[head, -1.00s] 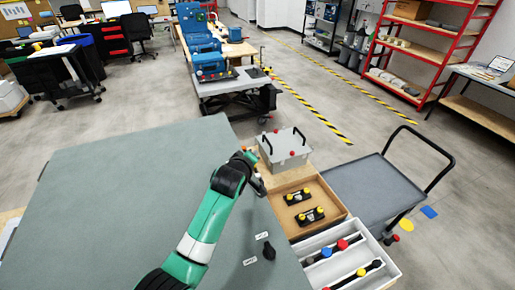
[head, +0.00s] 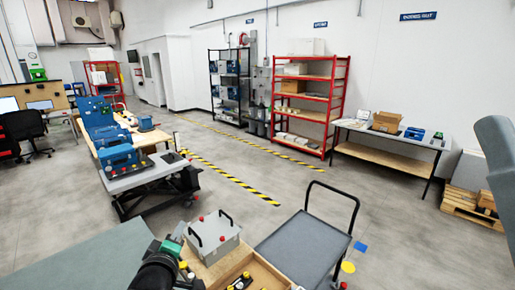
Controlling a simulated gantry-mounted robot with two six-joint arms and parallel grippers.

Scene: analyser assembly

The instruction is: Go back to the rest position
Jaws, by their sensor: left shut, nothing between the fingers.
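My left gripper (head: 188,277) is at the bottom of the head view, at the end of my dark and green arm. It is shut and empty, beside the wooden tray and in front of the grey lidded box. Its fingertips are small and partly hidden by the wrist. My right gripper is not in view.
A grey-green tabletop (head: 85,258) is at lower left. A grey trolley (head: 303,248) stands to the right. A work cart (head: 140,172) with a blue device stands beyond. Open floor lies between.

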